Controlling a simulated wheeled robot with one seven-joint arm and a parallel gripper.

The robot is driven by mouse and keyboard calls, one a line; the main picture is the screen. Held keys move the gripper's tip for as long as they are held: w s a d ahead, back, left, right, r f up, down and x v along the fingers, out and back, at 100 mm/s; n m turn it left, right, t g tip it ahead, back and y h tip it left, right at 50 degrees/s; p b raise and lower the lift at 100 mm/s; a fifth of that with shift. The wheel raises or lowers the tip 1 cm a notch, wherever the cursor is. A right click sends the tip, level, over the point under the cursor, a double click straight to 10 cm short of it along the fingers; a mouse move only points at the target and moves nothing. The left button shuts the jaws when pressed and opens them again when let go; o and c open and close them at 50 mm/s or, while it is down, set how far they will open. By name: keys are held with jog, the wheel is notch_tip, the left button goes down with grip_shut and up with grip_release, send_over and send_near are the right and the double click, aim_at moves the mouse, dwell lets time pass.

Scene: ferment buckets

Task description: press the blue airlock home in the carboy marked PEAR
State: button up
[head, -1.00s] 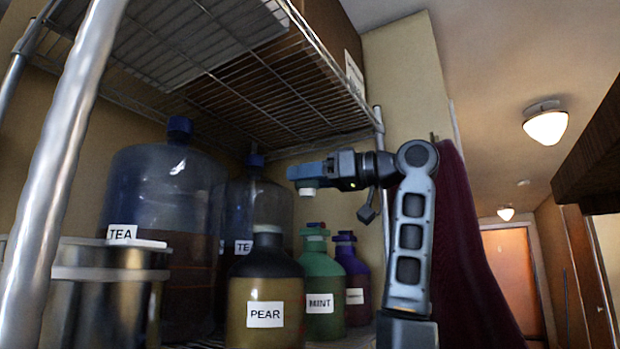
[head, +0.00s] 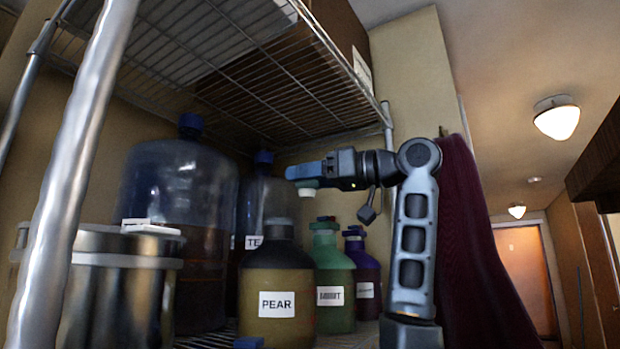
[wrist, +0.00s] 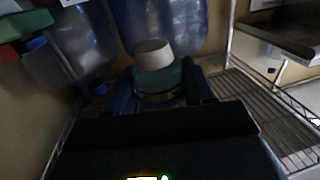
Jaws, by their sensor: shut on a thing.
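The carboy marked PEAR (head: 278,295) stands at the front of the shelf, amber below and dark at shoulder and neck. No airlock shows in its neck (head: 279,229). My gripper (head: 305,172) is shut on the airlock, a blue-green piece with a pale tapered end (head: 307,192). In the head view, that end points down, above and right of the PEAR neck, apart from it. In the wrist view, the airlock (wrist: 158,80) sits between the fingers with its pale end toward the picture's top. The PEAR mouth is not clear there.
A green carboy (head: 335,290) and a purple one (head: 367,280) stand right of PEAR. Large blue-capped carboys (head: 180,190) stand behind. A metal pot (head: 110,300) and shelf post (head: 75,170) are at left. A wire shelf (head: 240,70) hangs above.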

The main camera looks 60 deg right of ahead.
aim_at(308, 184)
jog(key=shift+w+a+f+b, duration=0.35)
jog(key=shift+a+f+b, duration=0.05)
jog(key=shift+a+f, duration=0.15)
jog(key=shift+w+a+f+b, duration=0.35)
jog(key=shift+a+f, duration=0.1)
jog(key=shift+a, duration=0.1)
jog(key=shift+a+f, duration=0.2)
jog(key=shift+a, duration=0.05)
jog(key=shift+w+a+f+b, duration=0.3)
jog(key=shift+a+f+b, duration=0.05)
jog(key=shift+a+f, duration=0.15)
jog(key=shift+w+a+f+b, duration=0.3)
jog(key=shift+a+f, duration=0.05)
jog(key=shift+a, duration=0.15)
dwell(0.8)
jog(key=shift+f, duration=0.25)
dwell(0.8)
jog(key=shift+f, duration=0.3)
jog(key=shift+f, duration=0.55)
dwell(2.4)
jog(key=shift+r, duration=0.1)
dwell(0.4)
